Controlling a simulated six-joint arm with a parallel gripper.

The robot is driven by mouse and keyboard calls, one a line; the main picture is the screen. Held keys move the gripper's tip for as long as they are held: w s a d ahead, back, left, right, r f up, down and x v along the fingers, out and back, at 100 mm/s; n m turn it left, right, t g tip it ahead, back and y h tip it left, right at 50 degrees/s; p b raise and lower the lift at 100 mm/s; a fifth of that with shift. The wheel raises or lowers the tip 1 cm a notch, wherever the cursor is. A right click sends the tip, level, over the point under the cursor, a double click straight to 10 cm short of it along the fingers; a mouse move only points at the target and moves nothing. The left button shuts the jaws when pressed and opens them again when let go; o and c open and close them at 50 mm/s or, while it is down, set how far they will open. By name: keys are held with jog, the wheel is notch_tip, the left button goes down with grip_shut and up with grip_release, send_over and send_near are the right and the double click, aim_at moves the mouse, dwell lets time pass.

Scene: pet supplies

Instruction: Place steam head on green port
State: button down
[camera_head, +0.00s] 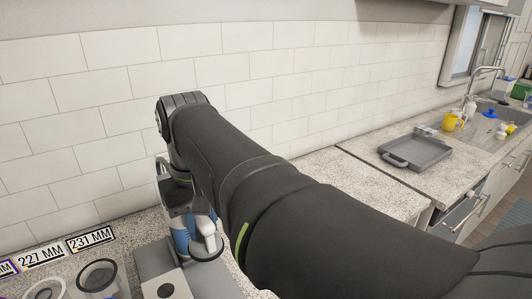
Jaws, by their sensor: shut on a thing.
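My gripper (190,222) is at the lower left, pointing down and partly hidden by my own dark arm. It is shut on a small white and blue piece with a dark round base, which I take to be the steam head (207,243). The piece is above or against a grey block (160,258) on the counter; I cannot tell whether they touch. A white square with a dark round spot (165,290) is on the block's front. I cannot make out a green port; my arm and the frame edge hide part of this area.
A tiled wall (80,90) is close behind. At the right are a grey tray (418,151), a yellow cup (451,122) and a sink.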

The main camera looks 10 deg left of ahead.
jog(key=s+a+n, duration=0.4)
jog(key=s+a, duration=0.2)
jog(key=a, duration=0.4)
jog(key=s+a+n, duration=0.4)
jog(key=s+a, duration=0.2)
jog(key=a, duration=0.3)
jog(key=shift+s+a+f, duration=1.15)
jog(key=shift+s+f, duration=0.55)
jog(key=shift+f, duration=0.1)
jog(key=shift+s+a+f, duration=1.15)
jog(key=shift+s+f, duration=0.55)
jog(key=shift+f, duration=0.1)
jog(key=shift+s+a+f, duration=1.15)
jog(key=shift+s+f, duration=0.55)
jog(key=shift+f, duration=0.1)
jog(key=shift+f, duration=0.2)
jog(key=c, duration=1.2)
grip_release()
jog(key=shift+o, duration=0.2)
jog(key=shift+r, duration=0.1)
